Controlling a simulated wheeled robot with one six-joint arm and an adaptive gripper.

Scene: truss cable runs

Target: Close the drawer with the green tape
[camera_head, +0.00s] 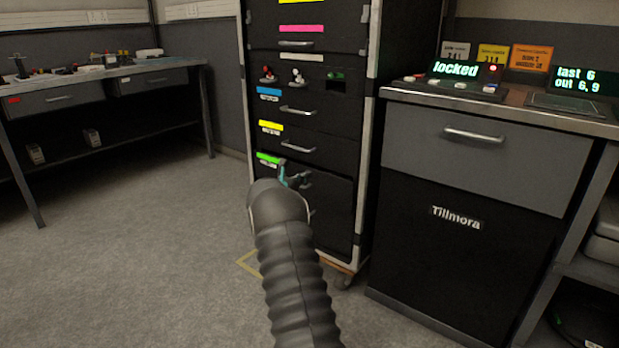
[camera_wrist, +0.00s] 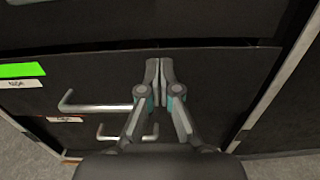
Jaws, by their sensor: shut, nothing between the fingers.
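The drawer with the green tape (camera_head: 268,159) is low in a black cabinet. In the wrist view its dark front (camera_wrist: 220,85) shows, with the green tape (camera_wrist: 22,70) at its upper left and a metal bar handle (camera_wrist: 95,106). A dark strip runs above this front; how far out the drawer stands is hard to tell. My gripper (camera_wrist: 159,62) is shut and empty, its fingertips close to the upper part of the front, right of the handle. Contact cannot be told. In the head view my gripper (camera_head: 288,172) and arm hide part of this drawer.
The cabinet has a pale frame (camera_head: 366,130) on castors, with several other taped drawers above. A lower handle (camera_wrist: 125,132) shows below the green-tape drawer. A grey unit (camera_head: 470,160) stands close on the right. A workbench (camera_head: 100,75) is at left. Carpet between is clear.

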